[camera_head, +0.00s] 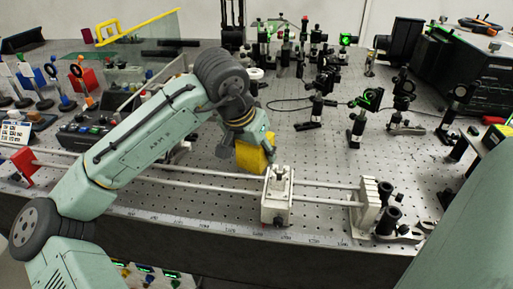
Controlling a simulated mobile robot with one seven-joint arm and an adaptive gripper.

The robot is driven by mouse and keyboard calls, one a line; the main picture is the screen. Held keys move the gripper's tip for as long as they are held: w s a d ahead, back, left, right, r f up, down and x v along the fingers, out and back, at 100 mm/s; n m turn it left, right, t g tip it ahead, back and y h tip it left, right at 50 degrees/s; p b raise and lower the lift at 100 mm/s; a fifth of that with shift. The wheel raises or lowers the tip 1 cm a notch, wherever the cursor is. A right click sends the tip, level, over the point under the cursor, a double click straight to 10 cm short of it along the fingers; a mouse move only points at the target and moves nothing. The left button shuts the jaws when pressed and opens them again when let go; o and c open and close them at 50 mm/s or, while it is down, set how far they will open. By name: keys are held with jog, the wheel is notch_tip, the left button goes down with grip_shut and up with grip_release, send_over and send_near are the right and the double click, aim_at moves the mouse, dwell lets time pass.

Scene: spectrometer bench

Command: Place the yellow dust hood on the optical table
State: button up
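A yellow block-like piece (252,157), which looks like the dust hood, is directly below my gripper (246,138) and just left of the white rail carriage. My arm reaches in from the lower left, with the gripper pointing down. The gripper's dark parts meet the top of the yellow piece in the picture. The fingertips are hidden, so I cannot tell whether they grip it, nor whether it touches the table. The perforated grey optical table (330,160) spreads beneath.
Two long rails cross the front, bearing the white carriage (277,200), with a pale end block (368,202) at right. Dark optics mounts (357,128) stand right and behind. A clear panel with a yellow handle (138,25) is back left. A control box (88,128) is left.

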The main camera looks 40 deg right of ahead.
jog(key=o, duration=0.4)
jog(key=shift+r, duration=0.1)
jog(key=shift+r, duration=0.35)
jog(key=b+v, duration=0.1)
jog(key=v, duration=1.1)
jog(key=shift+r, duration=0.2)
